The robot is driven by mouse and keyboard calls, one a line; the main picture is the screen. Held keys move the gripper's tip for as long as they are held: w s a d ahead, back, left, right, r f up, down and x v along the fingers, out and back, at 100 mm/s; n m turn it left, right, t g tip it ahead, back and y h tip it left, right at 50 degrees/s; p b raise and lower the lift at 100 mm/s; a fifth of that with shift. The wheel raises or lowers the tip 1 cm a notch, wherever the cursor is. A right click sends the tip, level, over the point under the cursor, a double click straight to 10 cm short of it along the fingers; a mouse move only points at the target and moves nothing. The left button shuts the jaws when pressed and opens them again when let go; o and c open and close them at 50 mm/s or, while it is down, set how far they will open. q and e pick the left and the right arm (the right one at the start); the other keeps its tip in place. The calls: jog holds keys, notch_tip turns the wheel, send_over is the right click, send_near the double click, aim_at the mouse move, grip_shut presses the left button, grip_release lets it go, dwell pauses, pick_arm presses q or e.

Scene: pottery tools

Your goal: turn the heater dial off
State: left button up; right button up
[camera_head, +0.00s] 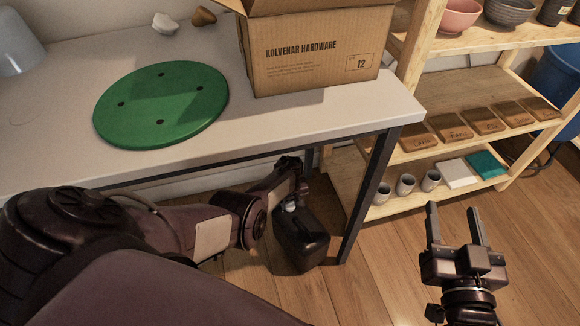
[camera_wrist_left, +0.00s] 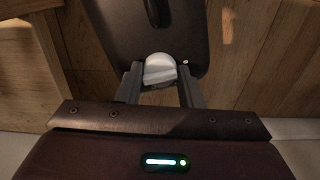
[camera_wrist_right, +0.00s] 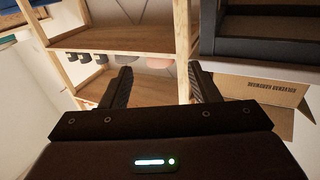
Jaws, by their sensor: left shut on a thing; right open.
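The heater (camera_head: 300,243) is a dark box standing on the wooden floor under the table. Its dial (camera_wrist_left: 160,69) is a pale round knob on the heater's top face, seen in the left wrist view. My left gripper (camera_wrist_left: 158,88) is shut on the dial, one finger on each side of it. In the head view my left arm reaches under the table edge, and the left gripper (camera_head: 291,190) is partly hidden there. My right gripper (camera_head: 457,222) is open and empty above the floor at the right; it also shows in the right wrist view (camera_wrist_right: 163,85).
The grey table (camera_head: 330,124) carries a green round board (camera_head: 160,105) and a cardboard box (camera_head: 315,50). Its dark leg (camera_head: 368,195) stands just right of the heater. A wooden shelf (camera_head: 440,150) with cups, tiles and bowls is at the right. Floor around my right gripper is clear.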

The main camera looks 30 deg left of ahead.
pick_arm(q)
jog(key=shift+w+n, duration=0.1)
jog(key=shift+n, duration=0.2)
pick_arm(e)
jog(key=shift+r, duration=0.15)
jog(key=shift+w+r, duration=0.15)
jog(key=shift+r, duration=0.35)
pick_arm(q)
jog(key=o, duration=1)
jog(key=shift+c, duration=0.2)
pick_arm(e)
jog(key=shift+f, duration=0.35)
